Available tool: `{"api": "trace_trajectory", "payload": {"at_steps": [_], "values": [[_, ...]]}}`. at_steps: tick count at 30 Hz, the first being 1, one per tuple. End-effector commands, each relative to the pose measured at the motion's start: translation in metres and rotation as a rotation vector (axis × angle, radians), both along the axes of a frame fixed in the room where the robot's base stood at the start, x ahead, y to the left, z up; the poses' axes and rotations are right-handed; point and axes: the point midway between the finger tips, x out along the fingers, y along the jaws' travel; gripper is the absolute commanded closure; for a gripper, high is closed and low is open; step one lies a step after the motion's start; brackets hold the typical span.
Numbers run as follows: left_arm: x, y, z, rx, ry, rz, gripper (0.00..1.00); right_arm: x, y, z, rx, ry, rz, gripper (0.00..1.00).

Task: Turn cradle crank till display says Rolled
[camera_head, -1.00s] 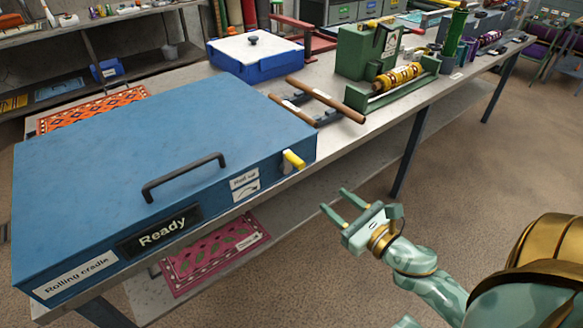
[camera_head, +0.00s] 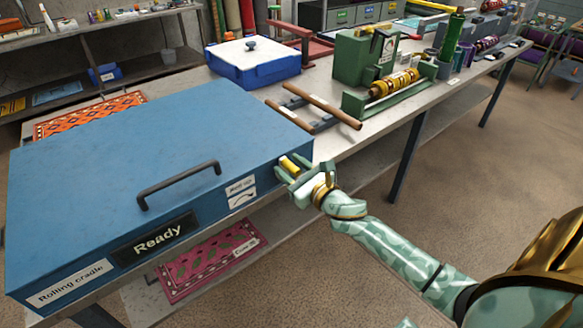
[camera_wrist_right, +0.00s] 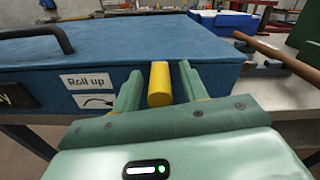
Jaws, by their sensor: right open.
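The rolling cradle (camera_head: 140,130) is a blue box with a black handle on its lid, standing on the workbench. Its display (camera_head: 155,238) reads "Ready". The yellow crank grip (camera_head: 289,165) sticks out of the front face near the right corner. It also shows in the right wrist view (camera_wrist_right: 160,84), between the two fingers. My right gripper (camera_head: 286,171) is open, with its green fingers on either side of the yellow grip. In the wrist view a small gap shows at the grip's sides, so the fingers do not look closed on it. My left gripper is not in view.
A "Roll up" label with a curved arrow (camera_wrist_right: 96,101) is left of the crank. Wooden rods (camera_head: 322,107), a blue box with white lid (camera_head: 253,62) and a green machine (camera_head: 365,58) stand farther along the bench. A pink rug (camera_head: 208,262) lies on the lower shelf.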

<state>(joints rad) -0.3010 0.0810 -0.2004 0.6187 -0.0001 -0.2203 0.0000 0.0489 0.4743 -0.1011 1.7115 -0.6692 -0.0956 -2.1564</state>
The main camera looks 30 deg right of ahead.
Motion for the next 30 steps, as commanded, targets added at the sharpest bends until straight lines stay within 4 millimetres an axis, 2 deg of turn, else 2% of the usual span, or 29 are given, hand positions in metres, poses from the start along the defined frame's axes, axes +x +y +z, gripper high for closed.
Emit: {"api": "trace_trajectory", "payload": {"at_steps": [5, 6, 10, 11, 22, 30], "values": [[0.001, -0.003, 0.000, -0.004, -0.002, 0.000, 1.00, 0.000, 0.000, 0.000, 0.000, 0.000, 0.000, 0.57], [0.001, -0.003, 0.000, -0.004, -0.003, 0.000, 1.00, 0.000, 0.000, 0.000, 0.000, 0.000, 0.000, 0.60], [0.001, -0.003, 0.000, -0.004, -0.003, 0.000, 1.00, 0.000, 0.000, 0.000, 0.000, 0.000, 0.000, 0.96], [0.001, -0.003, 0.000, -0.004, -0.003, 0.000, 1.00, 0.000, 0.000, 0.000, 0.000, 0.000, 0.000, 1.00], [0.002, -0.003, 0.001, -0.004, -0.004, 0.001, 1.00, 0.000, -0.002, 0.000, 0.043, 0.004, 0.001, 1.00], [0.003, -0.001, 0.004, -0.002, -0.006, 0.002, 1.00, 0.001, -0.011, -0.001, 0.208, 0.016, 0.001, 1.00]]}}
